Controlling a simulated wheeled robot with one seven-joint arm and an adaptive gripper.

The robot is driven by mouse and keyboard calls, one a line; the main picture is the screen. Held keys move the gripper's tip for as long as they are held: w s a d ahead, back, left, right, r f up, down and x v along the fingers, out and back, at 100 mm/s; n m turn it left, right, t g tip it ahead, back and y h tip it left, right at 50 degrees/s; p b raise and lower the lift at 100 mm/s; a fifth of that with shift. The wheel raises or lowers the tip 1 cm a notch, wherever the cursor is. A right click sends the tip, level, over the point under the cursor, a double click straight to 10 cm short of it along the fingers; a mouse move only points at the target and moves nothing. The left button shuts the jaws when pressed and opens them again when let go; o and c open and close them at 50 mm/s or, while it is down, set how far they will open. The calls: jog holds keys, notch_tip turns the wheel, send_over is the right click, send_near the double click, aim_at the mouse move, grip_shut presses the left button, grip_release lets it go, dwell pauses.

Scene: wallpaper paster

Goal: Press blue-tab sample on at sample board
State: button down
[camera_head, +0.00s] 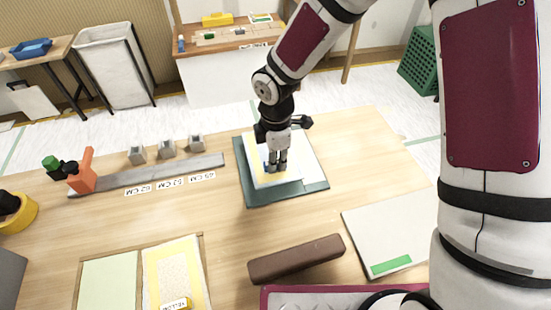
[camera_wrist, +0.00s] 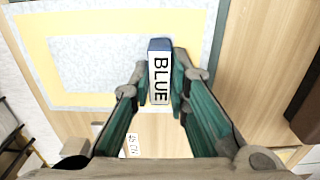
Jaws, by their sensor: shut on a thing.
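The blue tab (camera_wrist: 160,72), lettered BLUE, sits between the fingertips of my gripper (camera_wrist: 163,88) in the wrist view. My gripper is shut on it. The sample is a pale grey, speckled sheet (camera_wrist: 95,60) with a cream-yellow border, stretching beyond the tab. In the head view my gripper (camera_head: 276,168) points down over the sample board (camera_head: 312,170), a pale panel on a dark green base. The sample's yellow edge (camera_head: 262,183) shows around the fingers there. The sample appears to lie flat over the board; whether it touches everywhere I cannot tell.
A brown roller or bar (camera_head: 296,259) lies in front of the board. A white panel with a green tab (camera_head: 385,235) lies to the right. A yellow-tab sample (camera_head: 180,270) lies in a tray at the front left. A grey ruler strip (camera_head: 150,175) lies left of the board.

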jog(key=shift+f+b, duration=1)
jog(key=shift+f, duration=0.55)
dwell(0.8)
jog(key=c, duration=1.4)
grip_release()
jog(key=shift+c, duration=0.2)
notch_tip(320, 180, up, 12)
jog(key=shift+f, duration=0.1)
